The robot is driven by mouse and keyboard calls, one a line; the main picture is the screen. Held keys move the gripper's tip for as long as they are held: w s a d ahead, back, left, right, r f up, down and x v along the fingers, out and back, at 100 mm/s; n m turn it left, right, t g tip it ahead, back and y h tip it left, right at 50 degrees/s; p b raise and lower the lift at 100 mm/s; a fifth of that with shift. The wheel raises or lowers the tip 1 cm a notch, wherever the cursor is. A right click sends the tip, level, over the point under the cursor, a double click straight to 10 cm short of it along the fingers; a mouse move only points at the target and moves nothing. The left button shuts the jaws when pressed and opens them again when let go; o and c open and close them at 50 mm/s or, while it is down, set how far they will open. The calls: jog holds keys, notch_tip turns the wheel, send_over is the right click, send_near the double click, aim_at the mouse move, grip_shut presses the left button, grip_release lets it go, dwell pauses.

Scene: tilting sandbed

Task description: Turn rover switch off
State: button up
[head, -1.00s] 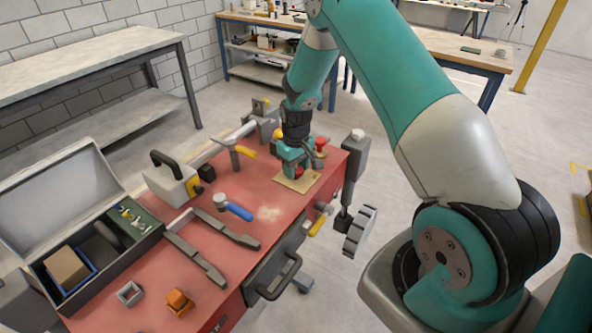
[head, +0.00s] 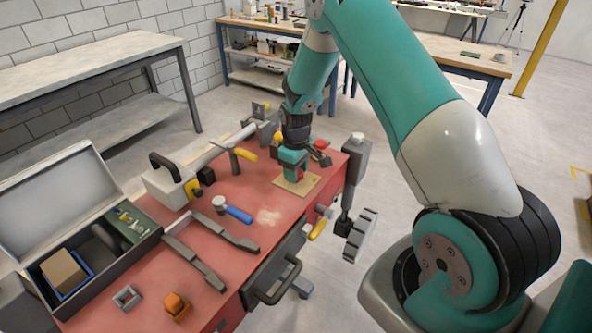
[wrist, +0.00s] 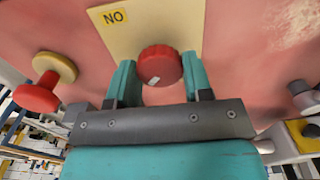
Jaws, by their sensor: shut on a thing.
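A red round knob (wrist: 160,66) with a pale mark stands on a tan plate (wrist: 130,30) marked "NO" in the wrist view. The plate (head: 296,187) also shows on the red bench top in the head view. It looks like the rover switch. My gripper (wrist: 163,84) has one teal finger on each side of the knob and is shut on it. In the head view my gripper (head: 292,172) is down over the plate and hides the knob. The knob's far side and its base are partly hidden.
The red bench (head: 268,190) holds a blue-handled hammer (head: 238,213), a grey tool (head: 200,250) and an open toolbox (head: 110,240). A second red knob (wrist: 36,97) on a tan disc stands left of my gripper in the wrist view. A grey wheeled post (head: 352,185) stands at the bench's right edge.

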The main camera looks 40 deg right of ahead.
jog(key=o, duration=0.9)
jog(key=shift+o, duration=0.2)
notch_tip(320, 180, up, 18)
jog(key=b, duration=0.2)
jog(key=shift+f+b, duration=0.2)
jog(key=shift+b, duration=0.15)
